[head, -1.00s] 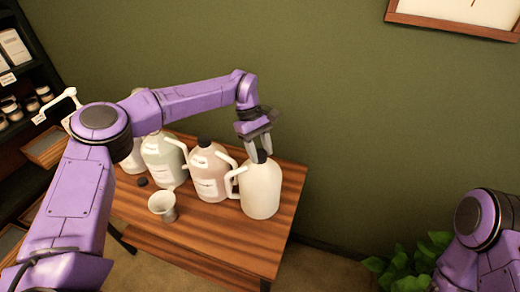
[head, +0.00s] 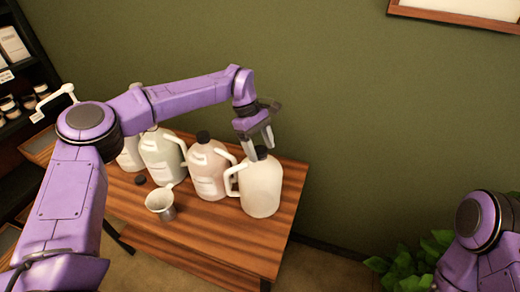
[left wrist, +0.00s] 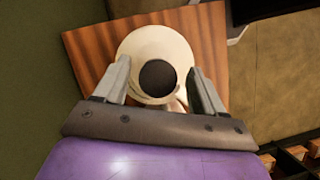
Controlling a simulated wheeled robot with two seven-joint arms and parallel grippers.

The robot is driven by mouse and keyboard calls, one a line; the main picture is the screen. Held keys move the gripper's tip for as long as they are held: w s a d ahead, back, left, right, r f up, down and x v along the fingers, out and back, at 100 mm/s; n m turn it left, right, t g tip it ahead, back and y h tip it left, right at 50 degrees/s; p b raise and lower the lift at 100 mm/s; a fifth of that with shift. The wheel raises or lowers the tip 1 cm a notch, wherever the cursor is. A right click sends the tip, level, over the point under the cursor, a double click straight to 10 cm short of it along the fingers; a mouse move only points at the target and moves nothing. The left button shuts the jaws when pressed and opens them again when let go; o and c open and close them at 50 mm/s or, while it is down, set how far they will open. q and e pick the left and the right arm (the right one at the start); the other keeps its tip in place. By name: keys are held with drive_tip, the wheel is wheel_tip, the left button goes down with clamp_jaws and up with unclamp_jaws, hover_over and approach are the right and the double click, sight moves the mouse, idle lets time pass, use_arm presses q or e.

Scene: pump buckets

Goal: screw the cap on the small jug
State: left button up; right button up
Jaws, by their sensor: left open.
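The small jug (head: 261,190) is off-white with a side handle and stands upright at the right end of the wooden table. A black cap (head: 262,152) sits at its mouth; whether it is threaded tight I cannot tell. My left gripper (head: 257,151) is open at the jug's top, its fingers apart on either side of the cap. In the left wrist view the cap (left wrist: 158,75) lies between the open fingers with gaps to both, and the jug's pale shoulder (left wrist: 150,45) shows around it. My right gripper is out of view; only part of my right arm shows.
A pinkish jug (head: 209,171) and a greenish jug (head: 161,157) stand to the left on the table (head: 232,230). A metal cup (head: 161,205) stands in front, with a loose black cap (head: 140,180) nearby. A plant (head: 405,265) is at lower right.

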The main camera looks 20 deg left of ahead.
use_arm(q)
drive_tip(key=shift+f+n+t+b, duration=0.1)
drive_tip(key=shift+n+t+b, duration=0.6)
drive_tip(key=shift+n+b, duration=1.35)
drive_tip(key=shift+f+n+t+b, duration=0.1)
drive_tip(key=shift+n+t+b, duration=0.6)
drive_tip(key=shift+n+b, duration=1.3)
drive_tip(key=n+b, duration=0.2)
drive_tip(key=b, duration=0.1)
drive_tip(key=n+t+b, duration=0.1)
drive_tip(key=n+b, duration=0.1)
drive_tip(key=b, duration=0.1)
drive_tip(key=shift+t+y, duration=0.3)
drive_tip(key=shift+r+n+b, duration=0.2)
drive_tip(key=shift+n+b, duration=0.25)
drive_tip(key=c, duration=1.2)
drive_tip(key=shift+o, duration=0.2)
